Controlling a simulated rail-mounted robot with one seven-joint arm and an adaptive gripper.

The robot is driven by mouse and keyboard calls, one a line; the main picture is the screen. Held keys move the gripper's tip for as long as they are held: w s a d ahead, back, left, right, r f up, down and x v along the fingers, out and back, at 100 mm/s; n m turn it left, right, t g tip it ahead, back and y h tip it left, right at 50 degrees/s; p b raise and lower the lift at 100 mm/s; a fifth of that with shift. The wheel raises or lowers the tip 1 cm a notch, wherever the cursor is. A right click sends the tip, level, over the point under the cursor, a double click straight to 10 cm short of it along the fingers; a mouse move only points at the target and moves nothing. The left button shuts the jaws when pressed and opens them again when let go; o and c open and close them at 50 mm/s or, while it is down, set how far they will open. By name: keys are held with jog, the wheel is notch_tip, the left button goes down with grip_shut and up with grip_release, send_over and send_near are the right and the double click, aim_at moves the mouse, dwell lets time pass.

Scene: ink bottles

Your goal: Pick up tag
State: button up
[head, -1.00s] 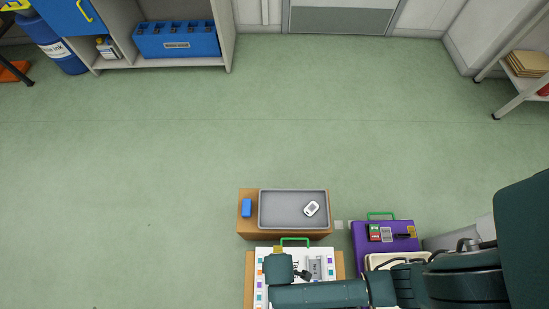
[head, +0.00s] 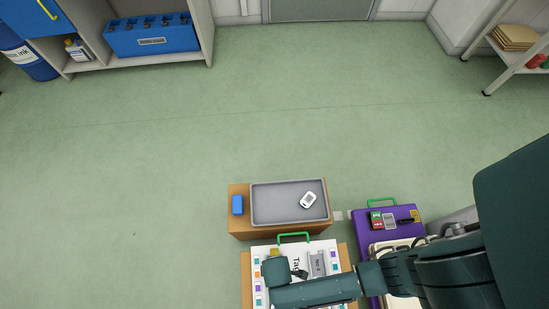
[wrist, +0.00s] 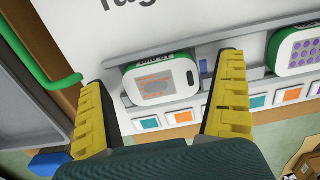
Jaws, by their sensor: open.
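A white tag with a green edge and a grey-and-orange screen (wrist: 160,82) sits in a grey rack on the white board marked "Tag" (wrist: 130,20). My gripper (wrist: 163,75) is open, with one yellow finger to the left of this tag and one to the right. I cannot tell whether either finger touches it. A second tag with a purple dotted screen (wrist: 298,50) is further right in the rack. In the head view my gripper (head: 298,273) is over the board (head: 262,250), and my arm hides part of it.
A grey tray (head: 275,205) with a white device (head: 308,200) stands behind the board, beside a blue block (head: 237,205). A purple case (head: 365,220) is at the right. Small coloured squares line the board edge (wrist: 180,117). The green floor beyond is clear.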

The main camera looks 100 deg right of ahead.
jog(key=c, duration=1.2)
